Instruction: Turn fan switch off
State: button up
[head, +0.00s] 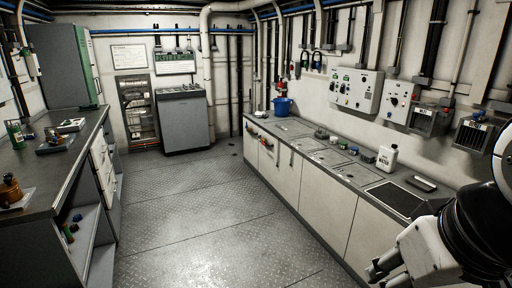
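Two pale control boxes hang on the right wall above the counter. The larger control box (355,91) carries several small knobs and indicators, some green. My gripper (378,270) is at the bottom right, low in front of the counter and well away from both boxes. It is partly cut off by the frame edge, and I cannot make out its opening.
The right counter (335,158) holds a blue bucket (283,107), a white water jug (387,158) and small items. Grey vented units (430,119) hang right of the boxes. A left workbench (60,180) bears tools and cans. The metal floor (205,205) between is clear.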

aim_at(395, 101)
jog(key=i+u, duration=0.2)
jog(key=i, duration=1.65)
jog(key=i+j+z, duration=0.1)
jog(key=i+z, duration=0.25)
jog(key=i, duration=0.2)
jog(key=i+j+z, duration=0.35)
jog(key=i, duration=0.2)
jog(key=i+j+z, duration=0.35)
jog(key=i, duration=0.2)
jog(key=i+j+z, duration=0.55)
jog(key=j, duration=0.15)
jog(key=i+j+z, duration=0.3)
jog(key=k+j, duration=0.1)
